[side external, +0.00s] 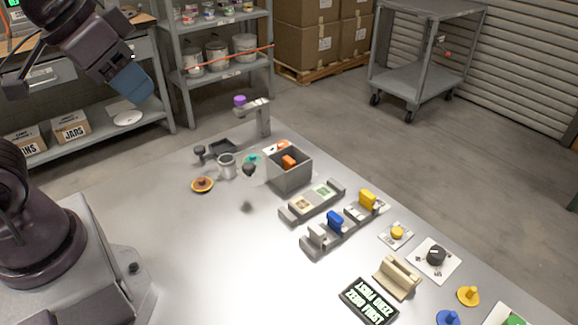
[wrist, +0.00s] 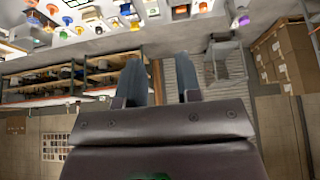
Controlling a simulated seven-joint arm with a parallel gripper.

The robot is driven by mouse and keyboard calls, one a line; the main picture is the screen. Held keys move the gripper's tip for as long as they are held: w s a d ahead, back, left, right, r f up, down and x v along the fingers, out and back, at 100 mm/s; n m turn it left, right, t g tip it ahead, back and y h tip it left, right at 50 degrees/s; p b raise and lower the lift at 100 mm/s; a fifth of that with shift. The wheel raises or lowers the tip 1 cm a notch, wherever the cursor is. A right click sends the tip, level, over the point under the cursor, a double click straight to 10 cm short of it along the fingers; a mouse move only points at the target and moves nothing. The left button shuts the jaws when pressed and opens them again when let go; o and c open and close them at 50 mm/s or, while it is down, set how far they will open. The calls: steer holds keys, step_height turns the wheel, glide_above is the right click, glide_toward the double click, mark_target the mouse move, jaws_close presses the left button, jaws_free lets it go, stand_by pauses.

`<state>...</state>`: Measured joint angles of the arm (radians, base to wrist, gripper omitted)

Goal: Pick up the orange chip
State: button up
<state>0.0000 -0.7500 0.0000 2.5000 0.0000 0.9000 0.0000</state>
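An orange piece (side external: 289,161) sits inside an open grey box (side external: 292,181) near the middle of the table; it looks like a small block. Another flat orange mark or piece (side external: 281,146) shows at the box's back edge. A round orange-brown dish (side external: 203,185) lies left of the box. I cannot tell for sure which of these is the orange chip. My gripper (side external: 135,88) is high at the upper left, well away from all of them. In the wrist view my gripper (wrist: 160,75) has its two fingers apart with nothing between them.
Blue block (side external: 335,220) and yellow block (side external: 368,198) stand in grey holders right of the box. A grey post (side external: 263,118) stands behind it. A black display (side external: 370,302) and a knob plate (side external: 435,260) lie at the front right. The table's left middle is clear.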

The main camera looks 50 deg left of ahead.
steer(key=shift+f, duration=0.1)
steer(key=m+g+y, duration=0.2)
steer(key=m+g, duration=0.4)
steer(key=m, duration=1.2)
glide_toward(289, 160)
steer(key=f, duration=0.3)
steer(key=a+f, duration=0.1)
steer(key=f, duration=0.3)
steer(key=a+f, duration=0.1)
steer(key=f, duration=0.2)
steer(key=shift+f, duration=0.3)
jaws_close()
